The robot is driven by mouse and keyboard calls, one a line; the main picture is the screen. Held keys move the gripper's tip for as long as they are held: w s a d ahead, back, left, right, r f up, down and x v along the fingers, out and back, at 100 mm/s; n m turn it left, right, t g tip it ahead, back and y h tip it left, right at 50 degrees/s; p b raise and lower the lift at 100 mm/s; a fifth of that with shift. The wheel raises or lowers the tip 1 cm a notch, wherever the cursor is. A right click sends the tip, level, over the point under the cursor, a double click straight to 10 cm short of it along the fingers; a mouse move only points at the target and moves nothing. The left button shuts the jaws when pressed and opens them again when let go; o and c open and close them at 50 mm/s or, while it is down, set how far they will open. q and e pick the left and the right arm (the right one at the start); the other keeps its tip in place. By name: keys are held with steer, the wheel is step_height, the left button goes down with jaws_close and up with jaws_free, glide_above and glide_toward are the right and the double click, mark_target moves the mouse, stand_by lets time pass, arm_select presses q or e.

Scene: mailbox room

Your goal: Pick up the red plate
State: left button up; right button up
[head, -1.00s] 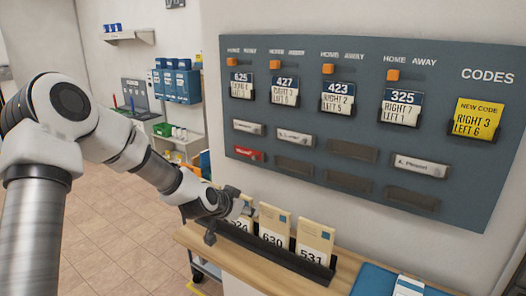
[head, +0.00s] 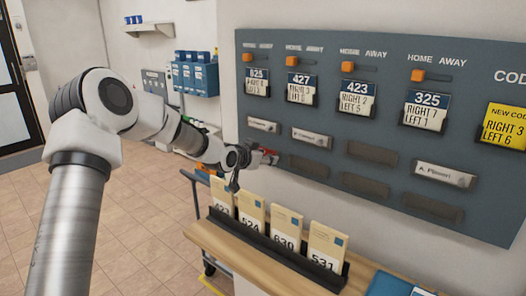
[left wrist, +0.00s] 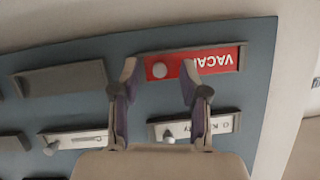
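The red plate (left wrist: 217,62), lettered "VACA…" upside down in the left wrist view, sits in a slot at the panel's edge. A pale round knob (left wrist: 159,70) is on its left part. In the head view, a bit of the red plate (head: 268,158) shows beside my left gripper (head: 257,156), which partly hides it. My left gripper (left wrist: 158,72) is open, with one fingertip on each side of the knob. I cannot tell whether the fingers touch the plate. My right gripper is not in view.
The grey-blue panel (head: 480,75) holds white name plates (head: 312,138) and empty slots (head: 372,153) close to the gripper. Below, a wooden ledge (head: 215,238) carries a black rack (head: 285,255) of several numbered cards. Open floor lies at left.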

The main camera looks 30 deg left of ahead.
arm_select(q)
steer(key=shift+f, duration=0.1)
jaws_close()
